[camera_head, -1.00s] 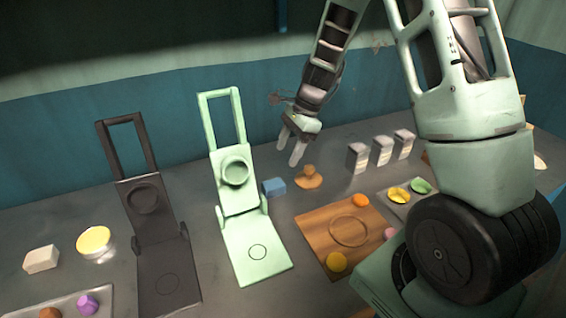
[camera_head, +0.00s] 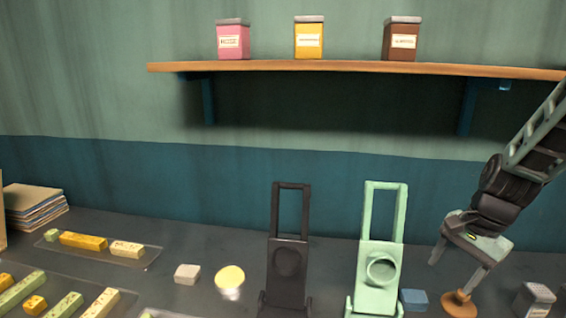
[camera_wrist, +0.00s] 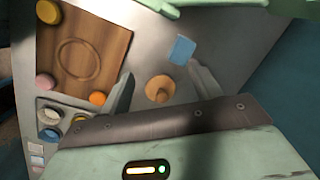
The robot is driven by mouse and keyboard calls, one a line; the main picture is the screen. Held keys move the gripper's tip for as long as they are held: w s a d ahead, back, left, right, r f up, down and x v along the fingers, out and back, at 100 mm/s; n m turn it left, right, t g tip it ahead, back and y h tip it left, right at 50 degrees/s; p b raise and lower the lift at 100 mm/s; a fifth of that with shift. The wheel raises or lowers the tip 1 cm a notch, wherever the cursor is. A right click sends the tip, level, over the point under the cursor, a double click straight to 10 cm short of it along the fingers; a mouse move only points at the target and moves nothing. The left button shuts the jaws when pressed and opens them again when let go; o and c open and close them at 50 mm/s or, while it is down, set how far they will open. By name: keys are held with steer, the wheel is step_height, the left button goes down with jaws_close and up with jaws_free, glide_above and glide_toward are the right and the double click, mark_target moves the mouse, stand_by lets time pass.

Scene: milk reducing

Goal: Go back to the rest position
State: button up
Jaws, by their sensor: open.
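My gripper (camera_head: 453,272) is at the right of the head view, pointing down, with its two fingers apart and nothing held between them. A small brown wooden knob-like piece (camera_head: 459,304) stands on the counter just below the fingers. In the wrist view, the wooden piece (camera_wrist: 158,90) shows between the two spread fingers (camera_wrist: 163,84). I cannot tell whether a finger touches it. A blue block (camera_head: 413,299) lies just left of it.
A light green press (camera_head: 379,265) and a dark press (camera_head: 288,262) stand left of my gripper. A grey canister (camera_head: 535,298) is at right. A wooden board (camera_wrist: 95,45) shows in the wrist view. A shelf (camera_head: 350,67) with three jars is above.

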steer(key=s+a+r+n+t+h, duration=0.2)
steer(key=s+a+r+n, duration=0.2)
steer(key=s+n, duration=0.65)
steer(key=s+a+n+g, duration=0.1)
steer(key=s+a+n, duration=0.4)
steer(key=a, duration=0.4)
steer(key=s+a+r+n+g, duration=0.1)
steer(key=s+a+n, duration=0.4)
steer(key=a, duration=0.3)
steer(key=shift+s+a+r+g, duration=0.3)
steer(key=shift+s+a+g, duration=0.05)
steer(key=shift+g, duration=0.05)
